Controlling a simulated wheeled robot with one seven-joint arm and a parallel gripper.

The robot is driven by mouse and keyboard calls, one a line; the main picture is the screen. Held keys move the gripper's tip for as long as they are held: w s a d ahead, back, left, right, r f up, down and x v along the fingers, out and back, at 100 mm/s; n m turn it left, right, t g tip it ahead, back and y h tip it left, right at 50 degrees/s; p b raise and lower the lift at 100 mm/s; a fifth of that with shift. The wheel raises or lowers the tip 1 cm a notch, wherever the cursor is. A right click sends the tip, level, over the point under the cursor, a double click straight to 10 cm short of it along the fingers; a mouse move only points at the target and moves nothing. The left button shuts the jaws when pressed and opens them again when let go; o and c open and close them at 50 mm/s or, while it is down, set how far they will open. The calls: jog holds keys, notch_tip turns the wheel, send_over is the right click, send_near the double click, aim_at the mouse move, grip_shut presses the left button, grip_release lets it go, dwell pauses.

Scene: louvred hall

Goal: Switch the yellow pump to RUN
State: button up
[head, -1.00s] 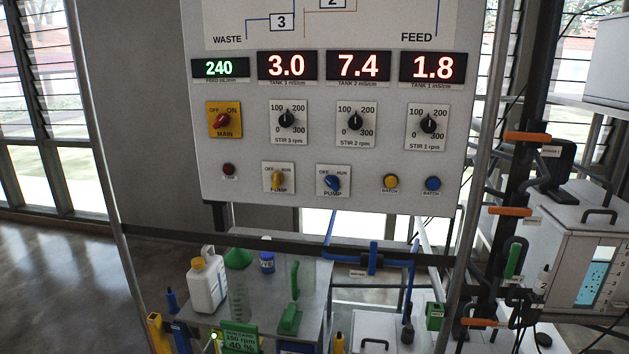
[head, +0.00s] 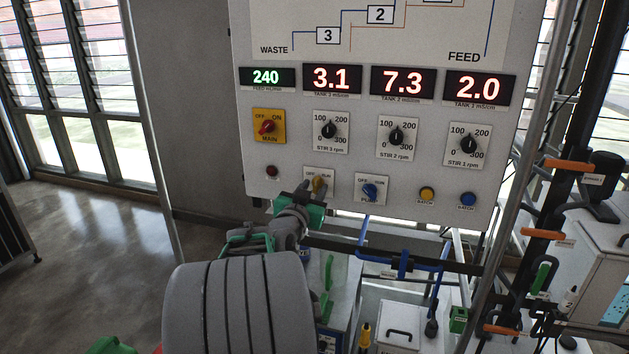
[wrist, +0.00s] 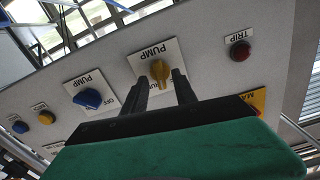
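The yellow pump knob (head: 318,183) is on a white plate marked OFF and RUN, low on the grey panel. My gripper (head: 312,190) is up at this plate and partly covers it. In the wrist view, which is turned upside down, the yellow knob (wrist: 160,71) shows with the two dark fingers of my gripper (wrist: 162,82) on either side. The fingers are apart, with the knob between or just beyond their tips; I cannot tell if they touch it. Which mark the knob points to is not clear.
The blue pump knob (head: 370,191) is close on the right, and the dark red trip button (head: 271,172) on the left. The red main switch (head: 267,127) is above left. Yellow (head: 427,194) and blue (head: 467,199) batch buttons are further right.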

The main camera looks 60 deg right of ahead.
jog(key=shift+w+d, duration=0.15)
jog(key=shift+d, duration=0.65)
jog(key=shift+c, duration=0.3)
grip_shut()
